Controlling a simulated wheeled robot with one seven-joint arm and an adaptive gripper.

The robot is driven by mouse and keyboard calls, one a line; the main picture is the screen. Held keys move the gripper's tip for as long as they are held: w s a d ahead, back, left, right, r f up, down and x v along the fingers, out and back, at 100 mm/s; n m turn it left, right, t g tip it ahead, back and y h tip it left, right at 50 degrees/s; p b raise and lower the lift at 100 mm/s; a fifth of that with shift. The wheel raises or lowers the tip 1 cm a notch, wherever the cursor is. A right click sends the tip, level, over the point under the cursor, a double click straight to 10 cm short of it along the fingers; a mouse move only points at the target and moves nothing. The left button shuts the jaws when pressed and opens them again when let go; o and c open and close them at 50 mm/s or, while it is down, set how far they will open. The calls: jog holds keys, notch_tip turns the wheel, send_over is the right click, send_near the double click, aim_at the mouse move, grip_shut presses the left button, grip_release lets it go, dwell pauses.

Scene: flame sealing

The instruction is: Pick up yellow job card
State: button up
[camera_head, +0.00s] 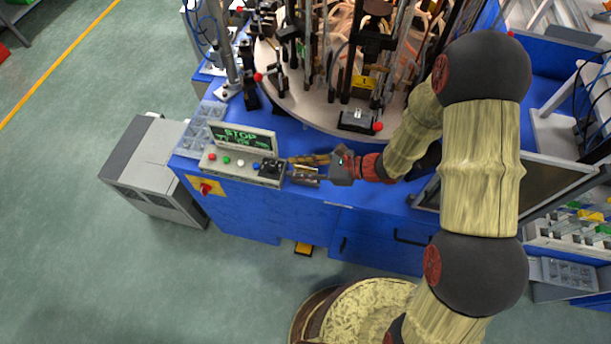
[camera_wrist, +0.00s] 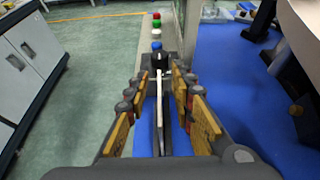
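My gripper (camera_head: 306,167) is low over the front edge of the blue workstation, just right of the control box. In the wrist view the gripper (camera_wrist: 161,82) is open, with one finger on each side of a thin upright plate (camera_wrist: 160,108). The plate is seen nearly edge-on, with a pale top edge, and gaps show on both sides of it. It may be the job card; its yellow face is not clear in either view. In the head view the fingers largely cover that spot.
The control box (camera_head: 240,160) has a STOP screen (camera_head: 242,137) and coloured buttons beside my gripper. The round machine table (camera_head: 290,95) with tall fixtures and a yellow sign (camera_head: 363,82) stands behind. A grey cabinet (camera_head: 155,170) is at left; open floor lies in front.

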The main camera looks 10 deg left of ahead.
jog(key=shift+x, duration=0.9)
grip_shut()
